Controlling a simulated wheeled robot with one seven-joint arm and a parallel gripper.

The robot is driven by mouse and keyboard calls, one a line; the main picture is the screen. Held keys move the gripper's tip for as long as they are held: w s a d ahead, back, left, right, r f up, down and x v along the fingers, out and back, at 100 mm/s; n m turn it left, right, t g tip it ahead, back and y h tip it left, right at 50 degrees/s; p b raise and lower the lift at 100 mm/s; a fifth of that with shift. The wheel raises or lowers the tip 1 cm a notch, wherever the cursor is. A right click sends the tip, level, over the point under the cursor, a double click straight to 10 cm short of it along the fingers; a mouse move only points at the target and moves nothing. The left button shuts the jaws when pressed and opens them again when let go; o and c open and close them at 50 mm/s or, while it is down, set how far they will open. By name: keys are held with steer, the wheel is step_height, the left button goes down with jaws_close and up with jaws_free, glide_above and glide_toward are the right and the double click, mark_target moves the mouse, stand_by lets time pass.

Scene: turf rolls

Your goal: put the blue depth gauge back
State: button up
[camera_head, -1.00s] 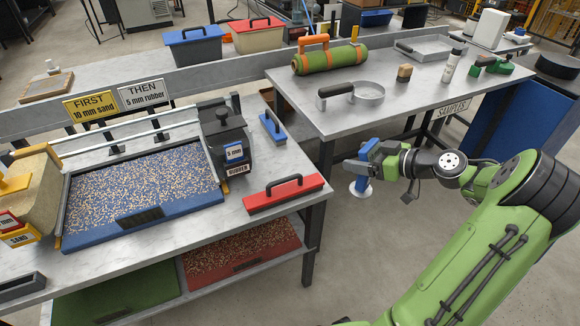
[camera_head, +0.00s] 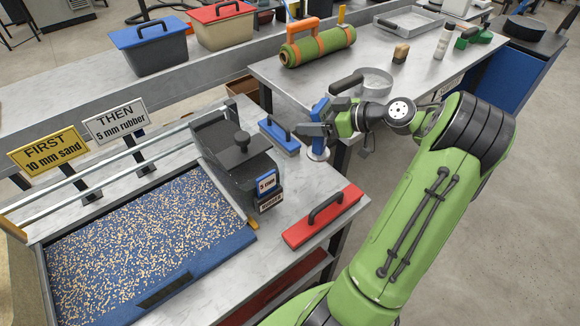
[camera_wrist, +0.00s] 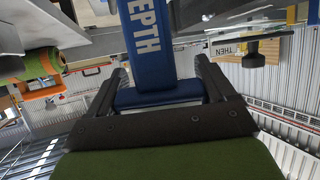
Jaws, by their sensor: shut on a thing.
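The blue depth gauge (camera_head: 319,118) is upright in my gripper (camera_head: 326,128), with its pale round foot at the bottom. In the wrist view the gauge (camera_wrist: 148,45) shows the word DEPTH, and the dark fingers of my gripper (camera_wrist: 160,92) close on both sides of it. My gripper is shut on the gauge near the right edge of the near bench (camera_head: 215,165). I cannot tell whether the foot touches anything.
The dark rubber hopper (camera_head: 236,160) stands beside the speckled tray (camera_head: 215,245). The samples table (camera_head: 290,92) behind holds a green roll (camera_head: 318,47) and a round pan (camera_head: 374,80).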

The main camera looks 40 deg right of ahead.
mark_target(313, 148)
steer(key=shift+f, duration=0.35)
step_height(313, 148, down, 9)
steer(key=b, duration=0.3)
steer(key=shift+f, duration=0.1)
steer(key=shift+f+b, duration=0.15)
steer(key=shift+b, duration=0.3)
steer(key=o, duration=1.2)
steer(key=shift+s, duration=0.1)
steer(key=shift+o, duration=0.2)
steer(key=shift+r, duration=0.2)
steer(key=p+v, duration=0.3)
steer(key=v, duration=0.9)
